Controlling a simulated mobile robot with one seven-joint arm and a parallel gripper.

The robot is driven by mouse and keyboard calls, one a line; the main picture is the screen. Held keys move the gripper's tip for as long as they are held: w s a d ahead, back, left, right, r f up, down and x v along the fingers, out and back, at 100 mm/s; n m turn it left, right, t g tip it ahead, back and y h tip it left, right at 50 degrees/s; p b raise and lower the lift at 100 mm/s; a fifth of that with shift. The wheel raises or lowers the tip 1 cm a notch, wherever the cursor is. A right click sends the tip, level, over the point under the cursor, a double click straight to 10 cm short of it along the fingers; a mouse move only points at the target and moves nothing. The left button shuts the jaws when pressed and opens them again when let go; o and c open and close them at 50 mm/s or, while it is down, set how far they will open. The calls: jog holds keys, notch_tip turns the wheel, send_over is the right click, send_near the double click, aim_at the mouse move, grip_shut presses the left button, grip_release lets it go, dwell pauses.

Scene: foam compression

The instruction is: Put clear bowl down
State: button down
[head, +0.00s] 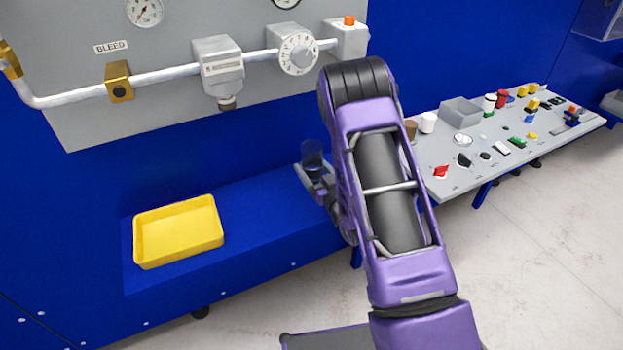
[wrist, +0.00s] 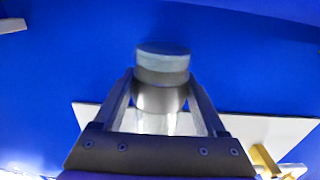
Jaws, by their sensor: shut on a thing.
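The clear bowl (head: 312,153) looks dark and see-through in the head view, upright at the end of my arm. In the wrist view, a round, shiny grey, partly see-through piece (wrist: 162,62) stands between the fingers; I take it to be the same bowl. My gripper (head: 314,176) is shut on it, with one finger at each side in the wrist view (wrist: 161,82). It is over or in front of the blue ledge (head: 262,220), right of the yellow tray. I cannot tell its height above the ledge. My forearm hides the area to its right.
The yellow tray (head: 180,232) looks empty at the ledge's left end. Ledge between tray and gripper is bare. A pipe with valves (head: 220,68) runs along the grey wall panel. A grey table (head: 500,155) with many small items stands at the right.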

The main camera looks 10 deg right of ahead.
aim_at(312, 179)
notch_tip(312, 179, down, 4)
jog(key=shift+r+b, duration=0.2)
jog(key=shift+b, duration=0.1)
jog(key=shift+w+f, duration=0.15)
jog(key=shift+w, duration=0.05)
jog(key=shift+f, duration=0.15)
grip_release()
jog(key=shift+s, duration=0.2)
jog(key=v, duration=1.1)
jog(key=shift+s, duration=0.3)
